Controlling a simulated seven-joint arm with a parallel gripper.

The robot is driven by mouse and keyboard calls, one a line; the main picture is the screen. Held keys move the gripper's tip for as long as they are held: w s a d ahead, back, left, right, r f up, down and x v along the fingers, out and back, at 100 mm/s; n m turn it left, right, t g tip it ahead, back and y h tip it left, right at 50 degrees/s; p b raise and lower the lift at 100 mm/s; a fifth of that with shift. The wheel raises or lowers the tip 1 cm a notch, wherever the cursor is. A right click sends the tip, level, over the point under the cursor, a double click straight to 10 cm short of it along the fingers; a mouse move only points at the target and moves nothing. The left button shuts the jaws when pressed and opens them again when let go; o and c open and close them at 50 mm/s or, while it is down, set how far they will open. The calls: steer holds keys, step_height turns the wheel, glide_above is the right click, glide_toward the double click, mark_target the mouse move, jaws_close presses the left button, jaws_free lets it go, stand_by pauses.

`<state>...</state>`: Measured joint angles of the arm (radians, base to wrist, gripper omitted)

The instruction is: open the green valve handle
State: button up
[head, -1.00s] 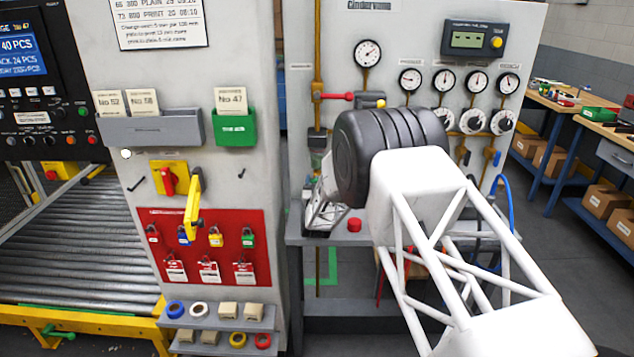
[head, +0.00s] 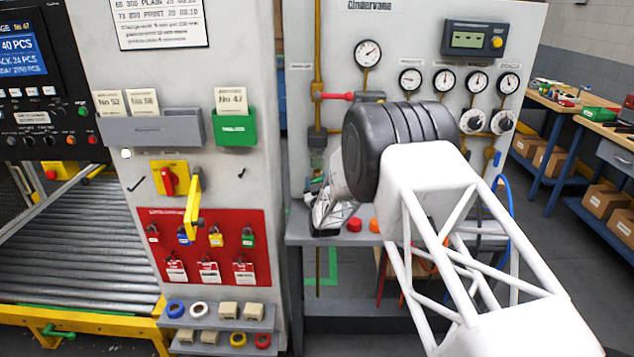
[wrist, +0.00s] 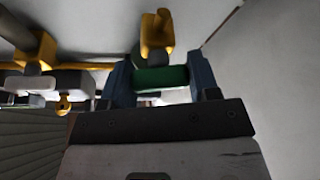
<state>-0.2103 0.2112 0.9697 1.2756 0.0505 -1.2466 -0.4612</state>
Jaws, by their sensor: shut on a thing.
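The green valve handle (wrist: 160,80) shows in the wrist view as a short green bar below a brass-yellow fitting (wrist: 157,36). My gripper (wrist: 160,70) has one blue-grey finger at each end of the bar and is shut on it. In the head view my wrist and gripper are beside the lower left part of the grey gauge panel (head: 430,60). My own arm hides much of that area, and the grip itself cannot be made out there.
A red-handled valve (head: 336,96) sits on the brass pipe above my gripper. A red button (head: 354,225) stands on the grey shelf below. In the wrist view, more yellow pipework (wrist: 40,50) lies left of the handle. A cabinet with a red lock board (head: 205,285) stands left.

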steer(key=o, duration=0.9)
steer(key=shift+s, duration=0.15)
steer(key=s, duration=0.4)
steer(key=s+d, duration=0.1)
steer(key=s, duration=0.4)
steer(key=s+d+f, duration=0.1)
steer(key=s, duration=0.4)
steer(key=shift+s+d, duration=0.2)
